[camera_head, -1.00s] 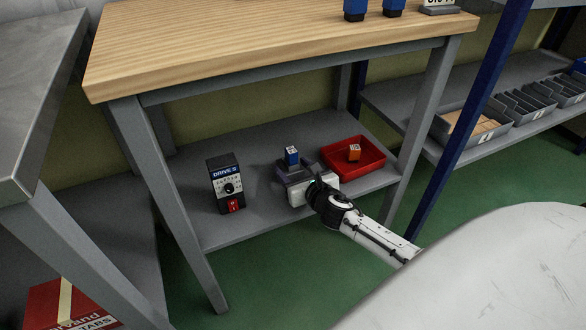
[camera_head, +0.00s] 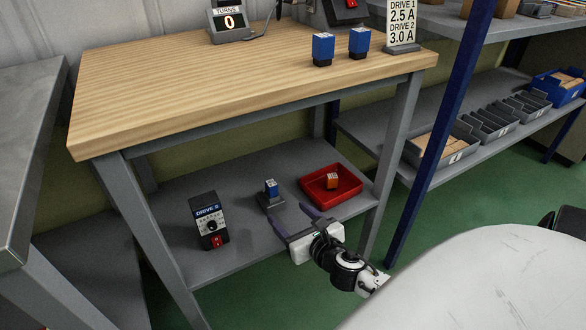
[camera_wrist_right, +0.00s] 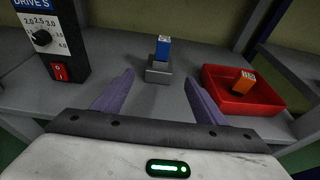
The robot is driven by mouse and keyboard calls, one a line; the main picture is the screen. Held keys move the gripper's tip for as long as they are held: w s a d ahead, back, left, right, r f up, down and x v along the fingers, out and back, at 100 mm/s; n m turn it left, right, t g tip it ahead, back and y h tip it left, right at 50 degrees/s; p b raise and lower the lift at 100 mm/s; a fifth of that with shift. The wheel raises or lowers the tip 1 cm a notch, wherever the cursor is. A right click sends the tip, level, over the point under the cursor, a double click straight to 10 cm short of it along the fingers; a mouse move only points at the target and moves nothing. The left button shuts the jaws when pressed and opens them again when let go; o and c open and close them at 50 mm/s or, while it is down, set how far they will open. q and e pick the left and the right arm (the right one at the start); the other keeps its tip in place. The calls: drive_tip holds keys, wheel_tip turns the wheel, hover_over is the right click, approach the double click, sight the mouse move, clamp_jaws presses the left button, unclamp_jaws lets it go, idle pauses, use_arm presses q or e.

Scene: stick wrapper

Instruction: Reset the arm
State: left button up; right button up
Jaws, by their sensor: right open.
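My right gripper (camera_head: 294,222) is open and empty at the front edge of the lower shelf (camera_head: 245,251). Its two purple fingers also show in the right wrist view (camera_wrist_right: 158,92), spread apart with nothing between them. A blue block (camera_head: 271,187) stands upright on a small grey base (camera_head: 270,202) on the shelf, beyond the fingertips and apart from them. In the right wrist view the blue block (camera_wrist_right: 163,48) is straight ahead, above the gap between the fingers. My left gripper is not in view.
A red tray (camera_head: 349,193) with an orange block (camera_head: 333,181) stands right of the base. A drive box (camera_head: 209,221) stands at the left of the shelf. The wooden tabletop (camera_head: 200,90) overhangs the shelf, with two blue blocks on it. Table legs (camera_head: 393,165) flank the opening.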

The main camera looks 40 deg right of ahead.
drive_tip(key=shift+s+a+r, duration=0.15)
drive_tip(key=shift+s+r, duration=0.05)
drive_tip(key=shift+s, duration=0.4)
